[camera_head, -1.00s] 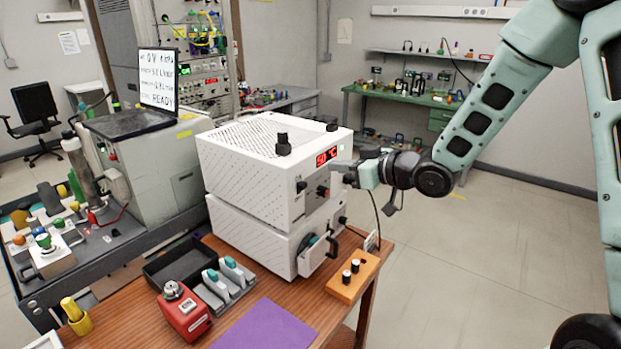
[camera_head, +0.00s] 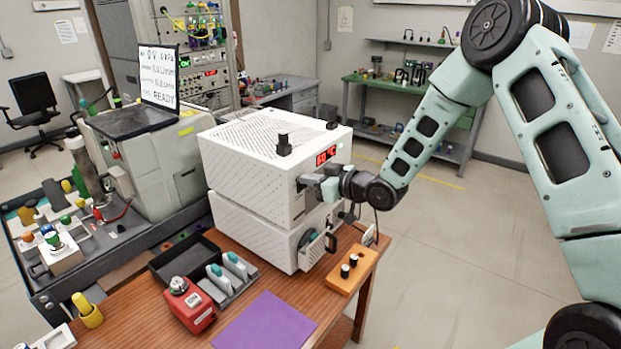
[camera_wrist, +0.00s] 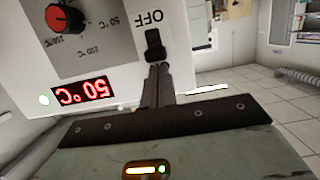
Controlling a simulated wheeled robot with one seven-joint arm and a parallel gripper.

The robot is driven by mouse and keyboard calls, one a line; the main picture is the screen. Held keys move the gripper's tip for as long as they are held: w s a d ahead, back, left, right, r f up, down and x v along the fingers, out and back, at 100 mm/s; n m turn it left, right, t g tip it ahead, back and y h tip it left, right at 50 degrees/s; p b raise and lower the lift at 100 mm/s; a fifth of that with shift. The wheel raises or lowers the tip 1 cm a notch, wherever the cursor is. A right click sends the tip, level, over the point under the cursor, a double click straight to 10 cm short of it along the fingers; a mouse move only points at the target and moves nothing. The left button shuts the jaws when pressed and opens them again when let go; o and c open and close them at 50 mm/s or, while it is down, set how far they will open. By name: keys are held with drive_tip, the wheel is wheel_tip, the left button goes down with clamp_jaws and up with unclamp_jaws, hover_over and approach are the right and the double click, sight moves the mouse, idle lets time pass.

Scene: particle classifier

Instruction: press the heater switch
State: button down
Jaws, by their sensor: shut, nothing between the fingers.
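In the wrist view the panel appears upside down: the display (camera_wrist: 84,92) reads about 50 °C. A red knob (camera_wrist: 66,18) with a temperature scale is beside it. The black heater switch (camera_wrist: 153,44) is by the printed word OFF. My gripper (camera_wrist: 159,70) is shut and empty, its fingertips right at the switch; I cannot tell whether they touch it. In the head view my gripper (camera_head: 305,181) is at the heater's front, hiding the switch.
Below the heater box is a second white unit (camera_head: 240,228) with a round dial and handle. An orange block (camera_head: 352,272) with black knobs, a red device (camera_head: 187,307), a black tray (camera_head: 185,258) and a purple mat (camera_head: 265,322) lie on the table.

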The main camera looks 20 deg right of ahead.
drive_tip(key=shift+f, duration=0.1)
wheel_tip(320, 180, down, 3)
drive_tip(key=b, duration=0.3)
drive_tip(key=shift+r, duration=0.2)
